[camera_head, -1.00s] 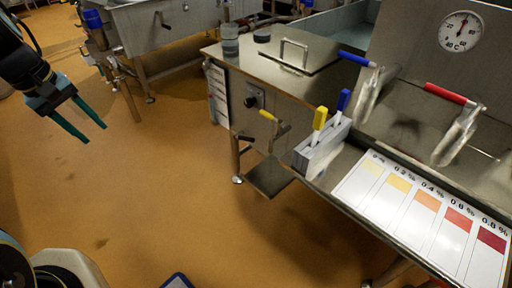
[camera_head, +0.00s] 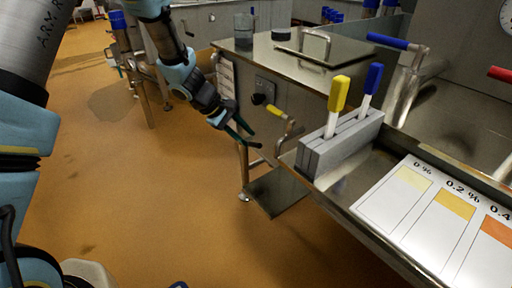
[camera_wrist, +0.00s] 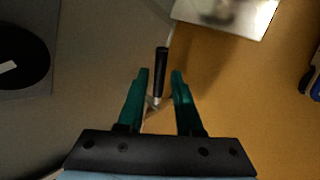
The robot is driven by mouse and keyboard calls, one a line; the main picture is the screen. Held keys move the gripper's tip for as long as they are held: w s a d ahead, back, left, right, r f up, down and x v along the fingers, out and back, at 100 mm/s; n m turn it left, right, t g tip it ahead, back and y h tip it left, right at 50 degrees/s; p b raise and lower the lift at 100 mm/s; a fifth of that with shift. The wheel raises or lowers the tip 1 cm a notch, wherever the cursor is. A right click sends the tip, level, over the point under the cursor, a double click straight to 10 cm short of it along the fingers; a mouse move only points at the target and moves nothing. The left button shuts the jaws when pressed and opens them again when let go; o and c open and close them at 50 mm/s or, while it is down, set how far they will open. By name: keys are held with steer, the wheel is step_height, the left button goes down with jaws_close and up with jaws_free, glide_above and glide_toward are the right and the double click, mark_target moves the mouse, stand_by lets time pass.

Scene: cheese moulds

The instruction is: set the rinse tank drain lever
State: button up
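A lever with a yellow grip (camera_head: 274,111) and a bent metal stem sits on the front of the steel tank (camera_head: 298,92), beside a black knob (camera_head: 260,98). My gripper (camera_head: 257,139) is just left of and below this lever in the head view. In the wrist view my gripper (camera_wrist: 160,72) is open, with its teal fingers apart. A lever with a black grip (camera_wrist: 160,65) lies in line with the gap between the fingertips. I cannot tell whether it touches them, or whether it is the yellow-gripped lever in shadow.
A metal plate (camera_head: 275,192) stands low over the floor beneath the tank front. A grey holder (camera_head: 340,148) with yellow and blue-handled tools and a colour chart (camera_head: 440,210) lie to the right. The orange floor (camera_head: 150,210) at left is open.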

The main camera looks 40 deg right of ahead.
mark_target(254, 143)
steer(key=x, duration=0.5)
steer(key=shift+d+f+b, duration=0.15)
steer(key=shift+f+b, duration=0.15)
steer(key=shift+c, duration=0.2)
jaws_close()
stand_by(0.9)
